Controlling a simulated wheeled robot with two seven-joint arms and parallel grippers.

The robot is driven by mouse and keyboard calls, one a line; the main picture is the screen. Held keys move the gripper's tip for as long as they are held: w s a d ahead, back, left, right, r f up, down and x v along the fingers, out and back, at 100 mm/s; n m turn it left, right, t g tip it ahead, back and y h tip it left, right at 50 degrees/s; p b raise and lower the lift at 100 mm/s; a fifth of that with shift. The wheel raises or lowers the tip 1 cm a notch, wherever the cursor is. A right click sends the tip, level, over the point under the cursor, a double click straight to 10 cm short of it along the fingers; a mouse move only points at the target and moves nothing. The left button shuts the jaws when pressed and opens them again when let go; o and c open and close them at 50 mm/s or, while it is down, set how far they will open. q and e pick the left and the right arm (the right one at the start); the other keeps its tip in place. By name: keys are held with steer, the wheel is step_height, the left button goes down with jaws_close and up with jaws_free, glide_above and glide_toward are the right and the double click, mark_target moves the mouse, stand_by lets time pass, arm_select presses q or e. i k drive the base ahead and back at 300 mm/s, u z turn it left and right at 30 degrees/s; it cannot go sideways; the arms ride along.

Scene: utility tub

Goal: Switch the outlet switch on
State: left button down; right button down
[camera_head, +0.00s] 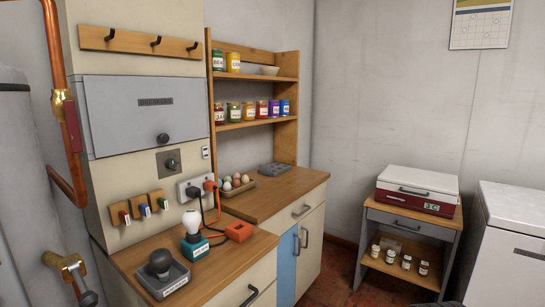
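A white wall outlet (189,188) is on the cream panel above the wooden counter. A black plug and cord and an orange plug (210,186) are at its right part. A small white plate (206,153) with a dark mark sits above it, and a grey plate with a round dark knob (170,163) is to that plate's left. Which part is the outlet switch, and its position, are too small to tell. A white bulb stands on a teal base (194,248) below the outlet. Neither of my grippers shows in the head view.
A dark bulb-shaped knob on a grey base (163,283) and an orange box (238,231) stand on the counter. Eggs in a tray (238,190) sit right of the outlet. Keys hang on hooks (143,207) to its left. A copper pipe (55,60) runs at far left.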

mark_target(204, 149)
steer(key=z, duration=1.35)
steer(key=i, duration=1.6)
steer(key=u, duration=2.95)
